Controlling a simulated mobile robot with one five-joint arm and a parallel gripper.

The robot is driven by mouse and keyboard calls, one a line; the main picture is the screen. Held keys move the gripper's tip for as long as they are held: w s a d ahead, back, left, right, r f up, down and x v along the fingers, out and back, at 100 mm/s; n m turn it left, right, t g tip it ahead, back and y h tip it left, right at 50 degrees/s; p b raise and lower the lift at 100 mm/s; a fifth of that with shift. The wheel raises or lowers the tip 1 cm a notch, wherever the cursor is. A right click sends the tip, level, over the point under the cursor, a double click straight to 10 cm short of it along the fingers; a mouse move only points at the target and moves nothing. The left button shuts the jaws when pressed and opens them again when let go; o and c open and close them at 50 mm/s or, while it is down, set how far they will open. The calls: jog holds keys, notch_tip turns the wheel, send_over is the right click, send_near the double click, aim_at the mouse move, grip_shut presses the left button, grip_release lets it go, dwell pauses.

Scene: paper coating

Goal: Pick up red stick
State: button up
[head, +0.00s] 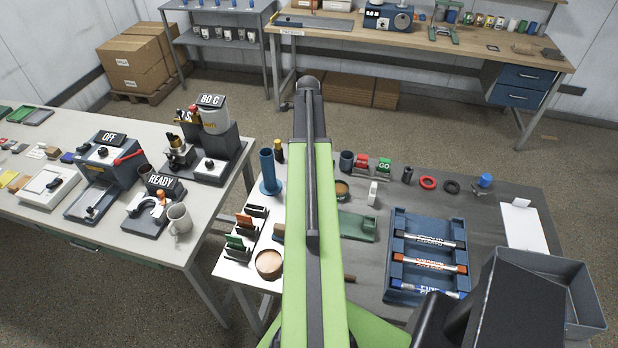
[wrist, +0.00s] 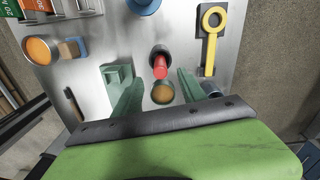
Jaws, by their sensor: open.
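A red stick (wrist: 160,67) stands in a dark round holder in the wrist view, its red end pointing toward my gripper. My gripper (wrist: 160,78) is open, with its two green fingers apart on either side of the stick's near end. Nothing is visibly held, and I cannot tell how far the fingertips are from the stick. An amber round piece (wrist: 162,93) shows between the fingers, just nearer than the stick. In the head view, my green arm covers the middle of the bench, and I cannot make out the fingers or the upright red stick there.
The wrist view shows a yellow ring-ended tool (wrist: 211,42), an orange round cup (wrist: 38,49) and a blue round piece (wrist: 143,4) nearby. In the head view, a blue rack (head: 398,226) with labelled sticks and a grey bin (head: 585,300) stand to the right of my arm.

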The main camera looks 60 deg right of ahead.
notch_tip(320, 180, down, 9)
jog(key=b, duration=0.7)
jog(key=shift+f+b, duration=0.1)
jog(key=shift+b, duration=0.2)
jog(key=shift+c, duration=0.3)
grip_shut()
